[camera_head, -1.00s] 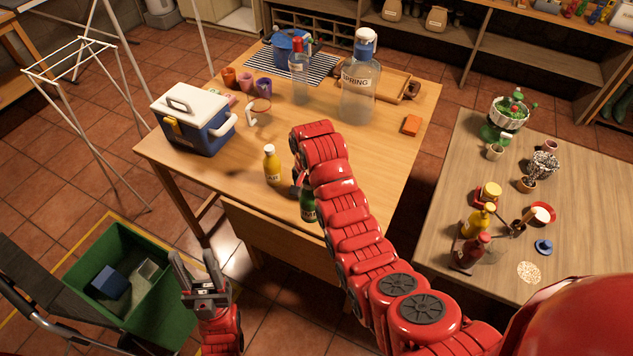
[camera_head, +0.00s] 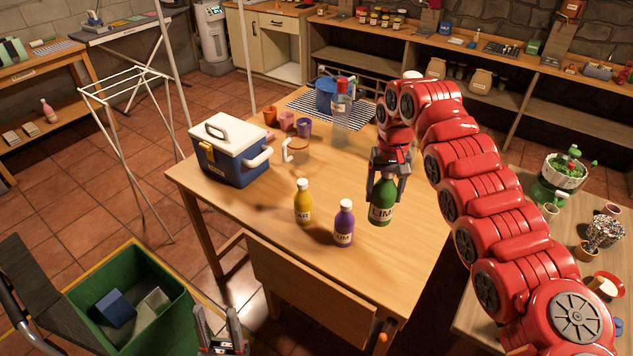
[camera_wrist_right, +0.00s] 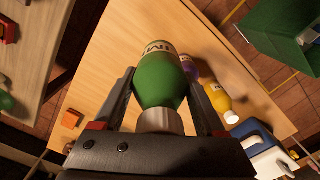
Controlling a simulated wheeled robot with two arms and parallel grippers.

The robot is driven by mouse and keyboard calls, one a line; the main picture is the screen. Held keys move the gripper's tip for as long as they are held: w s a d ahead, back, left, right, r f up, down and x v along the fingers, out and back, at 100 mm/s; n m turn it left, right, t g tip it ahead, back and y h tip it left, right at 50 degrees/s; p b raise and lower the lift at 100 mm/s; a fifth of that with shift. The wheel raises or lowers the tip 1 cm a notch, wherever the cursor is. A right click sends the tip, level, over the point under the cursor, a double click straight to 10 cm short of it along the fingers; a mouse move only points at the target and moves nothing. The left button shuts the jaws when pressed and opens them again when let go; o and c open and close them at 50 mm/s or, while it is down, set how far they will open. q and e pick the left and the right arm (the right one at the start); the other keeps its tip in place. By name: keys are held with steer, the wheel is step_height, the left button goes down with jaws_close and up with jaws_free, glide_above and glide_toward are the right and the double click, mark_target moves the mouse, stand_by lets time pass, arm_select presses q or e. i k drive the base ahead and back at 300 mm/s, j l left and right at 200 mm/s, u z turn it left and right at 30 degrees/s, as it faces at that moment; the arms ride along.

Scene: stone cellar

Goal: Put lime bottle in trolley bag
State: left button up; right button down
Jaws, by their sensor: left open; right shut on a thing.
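The green lime bottle (camera_head: 381,204) has a label reading "LIM". My right gripper (camera_head: 384,180) is shut on its upper part, over the front right of the wooden table. In the right wrist view the lime bottle (camera_wrist_right: 161,78) sits between the two fingers of my right gripper (camera_wrist_right: 163,92), its pale cap towards the palm. The trolley bag (camera_head: 135,300) is a green open-topped box at the lower left, with a blue block and a grey block inside. My left gripper (camera_head: 222,326) is open and empty at the bottom edge, right of the trolley bag.
A yellow bottle (camera_head: 303,204) and a purple bottle (camera_head: 344,224) stand on the wooden table (camera_head: 265,205), left of the lime bottle. A blue and white cooler (camera_head: 232,150) stands at the table's left. A white drying rack (camera_head: 128,92) stands behind the trolley bag.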

mark_target(130, 331)
steer(key=j+u, duration=0.25)
steer(key=u, duration=0.2)
steer(key=i+j+u, duration=0.15)
steer(key=u, duration=0.3)
steer(key=i+j+u, duration=0.1)
steer(key=u, duration=0.3)
steer(key=i+j+u, duration=0.3)
steer(key=i+j, duration=0.5)
steer(key=i, duration=0.15)
